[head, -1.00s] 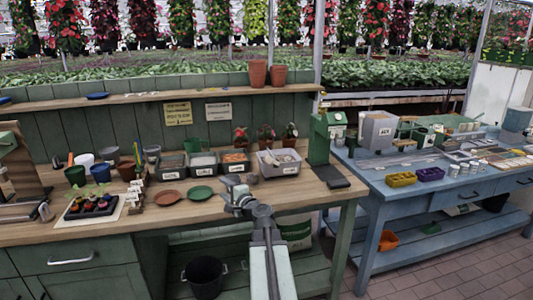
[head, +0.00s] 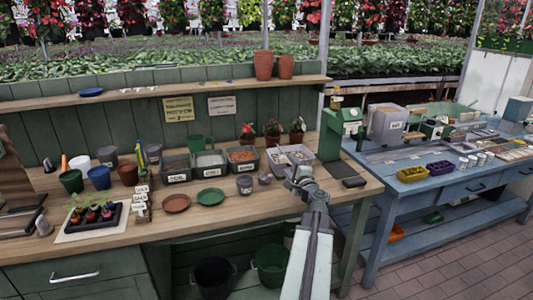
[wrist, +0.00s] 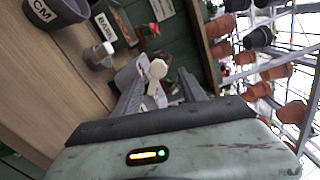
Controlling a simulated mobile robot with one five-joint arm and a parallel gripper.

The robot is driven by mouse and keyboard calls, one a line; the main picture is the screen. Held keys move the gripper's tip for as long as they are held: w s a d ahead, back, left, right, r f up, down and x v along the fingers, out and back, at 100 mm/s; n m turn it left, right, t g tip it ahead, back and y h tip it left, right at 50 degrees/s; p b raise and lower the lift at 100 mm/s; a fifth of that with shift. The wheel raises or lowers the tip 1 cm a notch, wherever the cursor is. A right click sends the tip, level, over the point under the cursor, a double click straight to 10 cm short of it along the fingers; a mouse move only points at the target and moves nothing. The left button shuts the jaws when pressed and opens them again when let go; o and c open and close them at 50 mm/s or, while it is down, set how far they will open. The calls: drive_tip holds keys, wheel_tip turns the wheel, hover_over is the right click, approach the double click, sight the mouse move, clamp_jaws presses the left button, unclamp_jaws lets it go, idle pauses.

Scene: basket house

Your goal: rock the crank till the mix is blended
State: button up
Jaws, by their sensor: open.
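My gripper (head: 299,177) is in front of the grey bin (head: 288,156) near the right end of the wooden bench, in the head view. In the wrist view my gripper (wrist: 160,90) is open, with nothing held between its two fingers. A pale knob-ended piece (wrist: 157,69) shows beyond the fingers; I cannot tell whether it is a crank. A green machine (head: 340,130) stands upright at the bench's right end, with a small yellow part on top. On the blue table is a grey box-shaped hopper (head: 388,123) with a label. No crank is clearly made out.
Labelled bins, including a dark one with orange-brown contents (head: 242,160), line the wooden bench (head: 110,215). A grey cup (head: 244,185), a red-brown saucer (head: 176,203) and a green saucer (head: 210,197) lie in front. Yellow (head: 413,174) and purple trays sit on the blue table.

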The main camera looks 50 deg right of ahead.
sight(281, 156)
drive_tip(key=shift+w+d, duration=0.1)
drive_tip(key=shift+w, duration=0.25)
drive_tip(key=x, duration=0.8)
clamp_jaws()
drive_tip(key=shift+r, duration=0.1)
idle(1.0)
